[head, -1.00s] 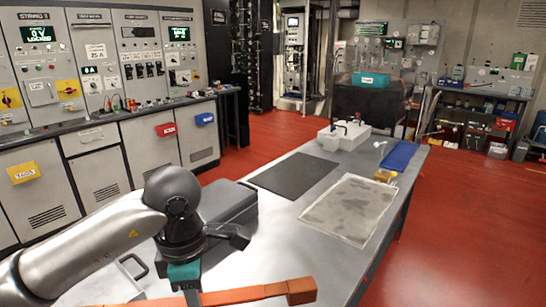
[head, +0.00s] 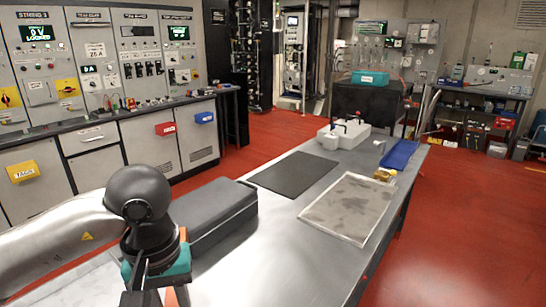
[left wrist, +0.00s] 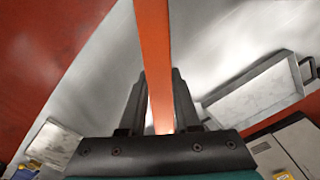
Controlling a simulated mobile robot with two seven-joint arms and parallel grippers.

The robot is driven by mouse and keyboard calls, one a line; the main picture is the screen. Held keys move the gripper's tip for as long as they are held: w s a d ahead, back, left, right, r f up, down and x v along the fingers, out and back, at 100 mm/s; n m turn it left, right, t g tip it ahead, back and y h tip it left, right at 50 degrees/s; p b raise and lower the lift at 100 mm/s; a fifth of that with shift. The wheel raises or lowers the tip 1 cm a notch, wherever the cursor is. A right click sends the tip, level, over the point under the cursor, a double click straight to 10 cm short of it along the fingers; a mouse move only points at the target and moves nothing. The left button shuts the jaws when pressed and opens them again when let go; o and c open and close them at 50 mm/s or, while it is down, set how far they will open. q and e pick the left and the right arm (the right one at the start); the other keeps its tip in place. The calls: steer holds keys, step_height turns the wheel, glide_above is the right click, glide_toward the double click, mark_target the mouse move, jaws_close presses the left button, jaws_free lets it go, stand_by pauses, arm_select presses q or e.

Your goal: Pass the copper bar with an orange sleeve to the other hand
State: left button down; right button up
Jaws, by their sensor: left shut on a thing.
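The copper bar with an orange sleeve (left wrist: 153,45) shows in the left wrist view as a long orange strip. It runs from the top edge down between the two dark fingers of my left gripper (left wrist: 161,105), which is shut on it. In the head view my left gripper (head: 158,288) is at the bottom edge, left of the middle, and points downward. The bar is mostly outside or hidden in the head view. My right gripper is in neither view.
A grey case (head: 215,217) lies on the metal table (head: 275,235) just right of my left wrist. A black mat (head: 295,173), a stained sheet (head: 348,208), a blue tray (head: 400,155) and white boxes (head: 343,134) lie farther back. Grey cabinets (head: 90,160) stand on the left.

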arm_select(q)
steer(key=m, duration=0.3)
steer(key=shift+s+a+r, duration=0.15)
steer(key=shift+s+a, duration=0.05)
steer(key=shift+s, duration=0.15)
